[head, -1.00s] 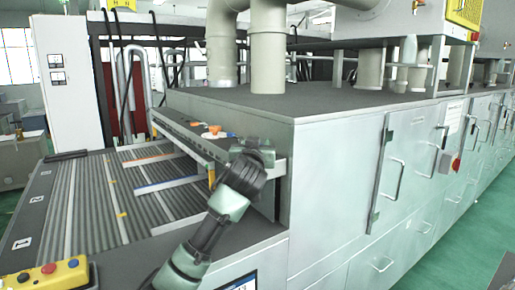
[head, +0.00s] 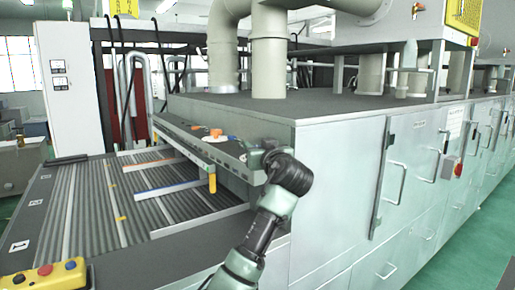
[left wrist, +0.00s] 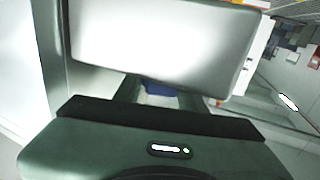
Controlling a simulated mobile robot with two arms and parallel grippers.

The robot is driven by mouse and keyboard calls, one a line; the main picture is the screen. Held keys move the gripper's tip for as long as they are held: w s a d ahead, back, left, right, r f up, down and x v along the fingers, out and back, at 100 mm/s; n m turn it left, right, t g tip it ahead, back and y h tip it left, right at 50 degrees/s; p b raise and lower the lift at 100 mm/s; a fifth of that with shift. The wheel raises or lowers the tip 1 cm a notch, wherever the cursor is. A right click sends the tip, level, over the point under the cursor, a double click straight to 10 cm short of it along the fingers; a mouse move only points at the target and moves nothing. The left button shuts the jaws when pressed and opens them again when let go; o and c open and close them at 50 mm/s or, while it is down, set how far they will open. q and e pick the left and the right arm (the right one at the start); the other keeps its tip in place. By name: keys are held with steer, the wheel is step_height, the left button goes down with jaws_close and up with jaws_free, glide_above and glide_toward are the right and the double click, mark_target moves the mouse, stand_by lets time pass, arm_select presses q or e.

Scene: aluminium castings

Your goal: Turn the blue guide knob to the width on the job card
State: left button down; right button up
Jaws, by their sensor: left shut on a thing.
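My left gripper (head: 258,156) is at the near end of the dark rail on the front of the grey machine. In the left wrist view, a small blue thing (left wrist: 160,88), which looks like the guide knob, shows between my gripper's dark green body and a large pale block. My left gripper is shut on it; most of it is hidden. In the head view the knob is hidden behind my gripper and wrist. A blue-edged guide strip (head: 168,188) and an orange-edged strip (head: 148,163) lie across the ribbed conveyor. I cannot make out a job card. My right gripper is out of view.
The grey machine cabinet (head: 340,190) stands close to the right of my left arm. A yellow-ended post (head: 212,181) stands just left of my gripper. A yellow button box (head: 45,275) is at the front left. Small orange and white items (head: 212,134) lie on the rail.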

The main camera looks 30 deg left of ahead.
arm_select(q)
steer(key=shift+f, duration=0.15)
steer(key=c, duration=0.8)
jaws_free()
steer(key=shift+c, duration=0.2)
steer(key=b+v, duration=0.2)
steer(key=v, duration=0.5)
steer(key=shift+w, duration=0.1)
steer(key=shift+s+d, duration=0.3)
